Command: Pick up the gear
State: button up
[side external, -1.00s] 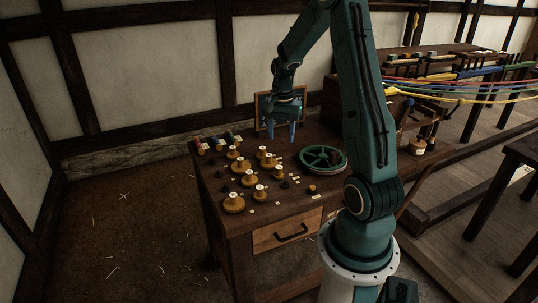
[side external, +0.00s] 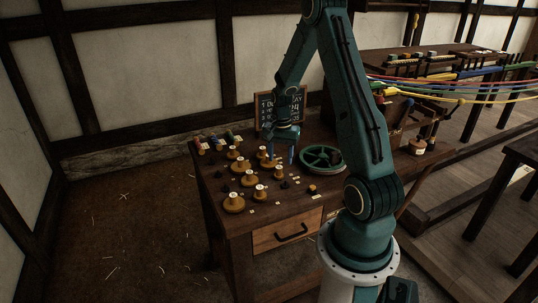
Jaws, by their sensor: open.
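My gripper (side external: 282,157) is open, with its fingers pointing down low over the middle of the table, among the yellow-brown pieces. A yellow-brown round piece with a pale top (side external: 278,172) stands just below the fingers, and another (side external: 241,165) stands to the left. I cannot tell whether the fingers touch anything. A green spoked wheel (side external: 322,159) lies flat to the right of my gripper. Small dark pieces (side external: 248,173) lie between the yellow-brown ones. Which of these is the gear is too small to tell.
The wooden table (side external: 225,212) has a drawer (side external: 286,232) in front. Several coloured spools (side external: 215,142) lie at its back left. A chalkboard (side external: 265,112) stands behind my gripper. Coloured ropes (side external: 455,90) stretch across the right. The table's front right is mostly clear.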

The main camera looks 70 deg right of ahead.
aim_at(279, 166)
jog(key=shift+w+f, duration=0.15)
jog(key=shift+f, duration=2.4)
jog(key=c, duration=0.9)
